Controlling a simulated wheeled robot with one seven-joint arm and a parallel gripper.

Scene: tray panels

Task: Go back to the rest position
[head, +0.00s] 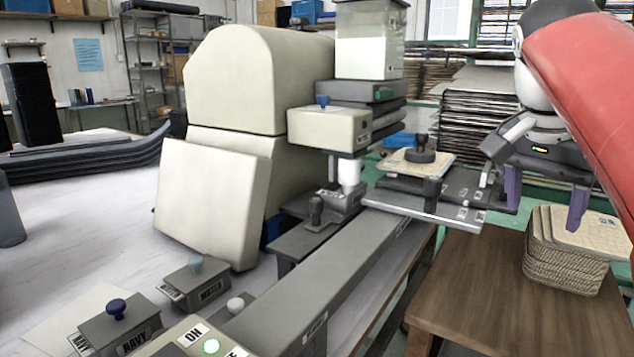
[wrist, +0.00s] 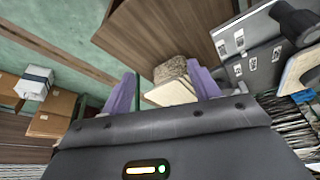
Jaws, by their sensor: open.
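My gripper (head: 543,206) is open and empty in the head view, with its two purple fingers pointing down. In the wrist view the purple fingers (wrist: 160,98) stand apart. The basket (wrist: 171,70) and a pale panel (wrist: 170,93) show beyond and between them. I cannot tell how far the fingertips are from the panels.
The brown wooden table (head: 490,300) is bare left of the basket. A machine bed (head: 425,207) carries a panel with a dark knob (head: 420,149) on it. A cream machine (head: 262,85) stands left of centre. Labelled dark boxes (head: 118,328) sit at the lower left. Stacked sheets (head: 470,120) stand behind.

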